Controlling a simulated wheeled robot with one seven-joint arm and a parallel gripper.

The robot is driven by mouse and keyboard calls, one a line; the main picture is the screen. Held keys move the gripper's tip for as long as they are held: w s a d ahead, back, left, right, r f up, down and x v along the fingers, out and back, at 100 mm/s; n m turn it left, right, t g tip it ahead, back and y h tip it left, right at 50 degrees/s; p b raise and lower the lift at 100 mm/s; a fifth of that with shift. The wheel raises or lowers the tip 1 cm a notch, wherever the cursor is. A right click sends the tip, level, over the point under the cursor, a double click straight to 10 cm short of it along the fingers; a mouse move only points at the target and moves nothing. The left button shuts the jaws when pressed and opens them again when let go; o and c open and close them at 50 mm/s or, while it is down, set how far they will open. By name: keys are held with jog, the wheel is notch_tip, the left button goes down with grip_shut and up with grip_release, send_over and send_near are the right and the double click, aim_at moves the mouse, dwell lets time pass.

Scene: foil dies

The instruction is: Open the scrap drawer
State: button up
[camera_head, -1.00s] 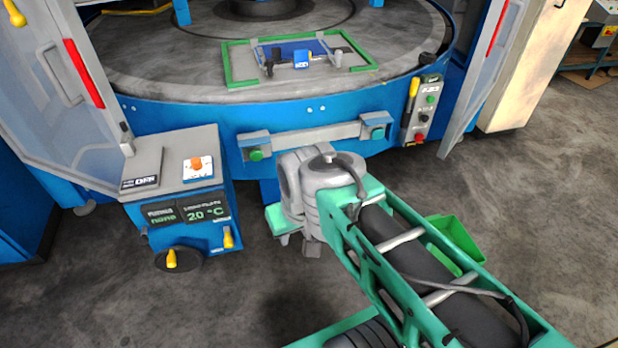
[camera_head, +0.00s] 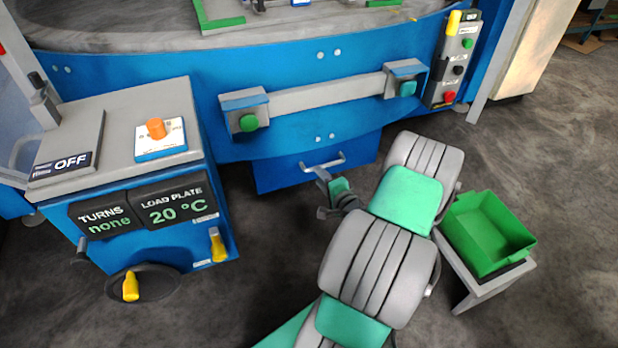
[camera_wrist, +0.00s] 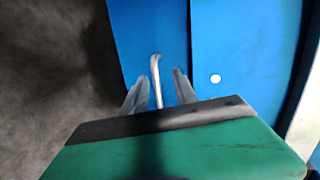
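The scrap drawer is the blue front (camera_head: 278,176) low under the round machine, with a silver bar handle (camera_head: 331,162). I see no open drawer space behind that front. My gripper (camera_head: 322,181) is just in front of the handle, pointing at it. In the wrist view the blue front (camera_wrist: 155,35) fills the upper middle, and the handle (camera_wrist: 156,72) shows between my two fingers. The fingers (camera_wrist: 159,76) are apart, one on each side of the handle, with gaps showing. I cannot tell how far the fingertips reach past the bar.
A control cabinet (camera_head: 120,190) with yellow levers stands at the left. A green bin (camera_head: 488,232) on a grey stand is close to my arm's right. A rail with green buttons (camera_head: 325,97) crosses above the drawer. Floor before the drawer's left side is clear.

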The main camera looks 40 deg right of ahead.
jog(key=w+d+f, duration=0.1)
jog(key=w, duration=0.1)
jog(key=w+d+f+m+h, duration=0.1)
jog(key=w+d, duration=0.1)
jog(key=w+d+f+m+b, duration=0.1)
jog(key=shift+w+d+h, duration=0.35)
jog(key=shift+w+h, duration=0.05)
jog(key=shift+c, duration=0.5)
grip_shut()
dwell(0.7)
